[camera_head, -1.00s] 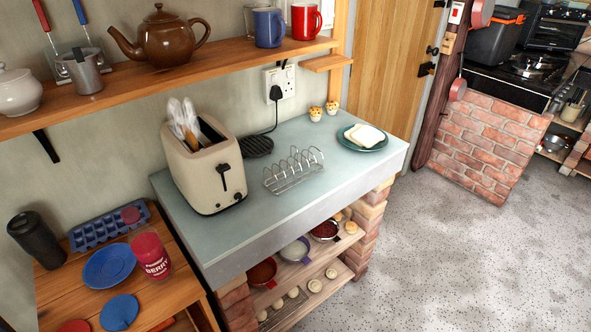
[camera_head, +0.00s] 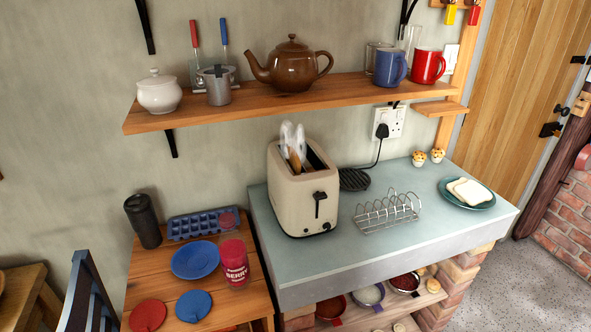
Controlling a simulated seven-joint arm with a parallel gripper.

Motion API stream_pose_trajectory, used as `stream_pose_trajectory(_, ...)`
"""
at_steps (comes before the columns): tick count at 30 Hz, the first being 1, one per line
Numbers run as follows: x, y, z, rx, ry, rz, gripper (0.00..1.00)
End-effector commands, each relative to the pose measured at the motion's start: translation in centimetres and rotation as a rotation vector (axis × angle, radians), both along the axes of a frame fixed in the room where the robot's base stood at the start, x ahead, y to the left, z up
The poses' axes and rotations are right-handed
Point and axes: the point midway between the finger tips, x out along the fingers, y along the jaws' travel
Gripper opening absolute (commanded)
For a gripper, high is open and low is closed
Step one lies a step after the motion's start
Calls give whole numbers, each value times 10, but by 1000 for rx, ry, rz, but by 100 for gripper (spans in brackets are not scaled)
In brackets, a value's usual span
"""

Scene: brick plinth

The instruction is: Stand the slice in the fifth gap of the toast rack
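The wire toast rack (camera_head: 388,212) stands on the pale counter, to the right of the cream toaster. Its gaps look empty. White bread (camera_head: 470,191), seemingly two overlapping slices, lies flat on a dark green plate (camera_head: 487,204) at the counter's right end. The toaster (camera_head: 303,199) has white and orange-brown items standing up from its top; I cannot tell what they are. My gripper is not in view.
The counter (camera_head: 350,258) is clear in front of the rack. Two small speckled cups (camera_head: 419,158) and a dark round mat (camera_head: 354,180) stand behind it. A shelf (camera_head: 260,102) with a teapot (camera_head: 292,66) and mugs overhangs the back. A wooden table (camera_head: 255,285) adjoins on the left.

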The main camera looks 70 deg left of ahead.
Motion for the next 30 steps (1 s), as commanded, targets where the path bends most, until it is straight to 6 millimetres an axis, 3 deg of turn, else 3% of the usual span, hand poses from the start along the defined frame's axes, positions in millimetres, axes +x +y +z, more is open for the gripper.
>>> stream_pose_trajectory(8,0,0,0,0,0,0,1)
stream_pose_trajectory(22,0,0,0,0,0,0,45)
stream_pose_trajectory(30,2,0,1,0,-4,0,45)
